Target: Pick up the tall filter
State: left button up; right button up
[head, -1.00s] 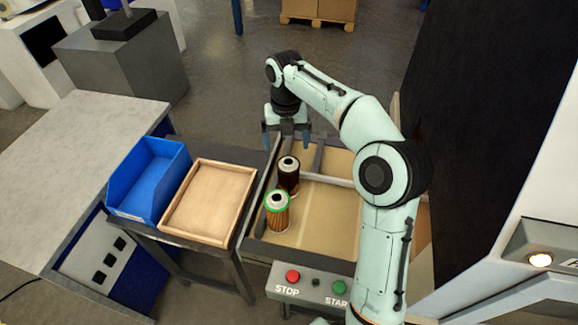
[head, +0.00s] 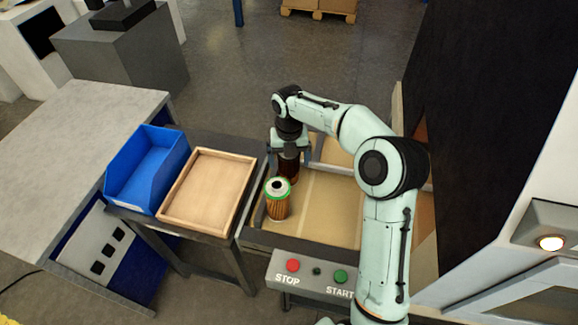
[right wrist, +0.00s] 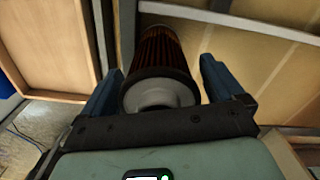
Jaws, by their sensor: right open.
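A dark brown pleated filter (head: 289,172) stands upright in the tan-floored tray, partly hidden under my right gripper (head: 290,157). In the right wrist view the same filter (right wrist: 162,55) lies between the two blue fingers, its pale round end close to the palm. The right gripper is open, with a finger on either side of the filter and a gap visible at the right finger. A second filter with a green rim (head: 278,200) and orange-brown pleats stands just in front of it. I cannot tell for certain which filter is taller. My left gripper is not in view.
A shallow wooden tray (head: 247,190) and a blue bin (head: 183,158) stand on the side table to the left. The tan-floored tray (head: 325,205) has dividers and bare floor to the right. A STOP/START panel (head: 317,284) is at its front.

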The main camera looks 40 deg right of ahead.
jog(key=shift+f, duration=0.25)
jog(key=c, duration=1.1)
jog(key=shift+r, duration=0.15)
jog(key=shift+s+d+r, duration=0.15)
jog(key=shift+s+d, duration=0.05)
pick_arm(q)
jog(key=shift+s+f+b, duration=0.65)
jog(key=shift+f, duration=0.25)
pick_arm(e)
jog(key=s+d+r, duration=0.2)
jog(key=s, duration=0.1)
jog(key=s+d+r, duration=0.3)
jog(key=s, duration=0.1)
jog(key=s+d+r, duration=0.2)
jog(key=s+d, duration=0.1)
jog(key=shift+s+d+r, duration=0.2)
jog(key=shift+s, duration=0.1)
